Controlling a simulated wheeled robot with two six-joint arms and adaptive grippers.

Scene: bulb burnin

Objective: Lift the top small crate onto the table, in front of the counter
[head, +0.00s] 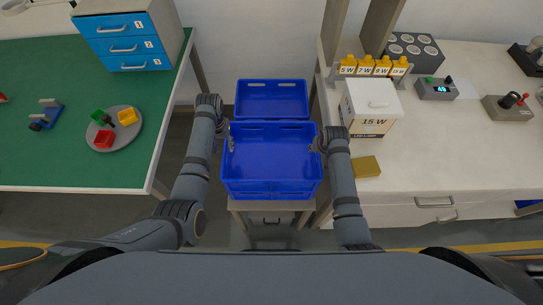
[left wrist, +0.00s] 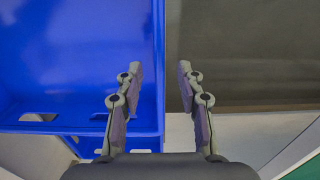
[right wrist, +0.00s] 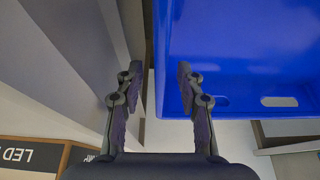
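The top small crate (head: 270,187) is blue, open and empty, in the middle of the head view. It sits level on a stack; another blue rim (left wrist: 85,143) shows under it in the left wrist view. My left gripper (head: 229,140) is at its left wall, fingers open, one on each side of the wall (left wrist: 158,70). My right gripper (head: 315,145) is at its right wall, open, with the wall (right wrist: 163,60) between its fingers. Both finger pairs show gaps to the wall. The table (head: 450,150) on the right has a pale top.
Another blue crate (head: 272,98) is behind the stack. A white lamp box (head: 370,107) and a yellow block (head: 367,166) are near the right table's left edge. A small grey device with a lit display (head: 437,88) stands farther back. The table's front middle is clear. A green-topped table (head: 60,165) is left.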

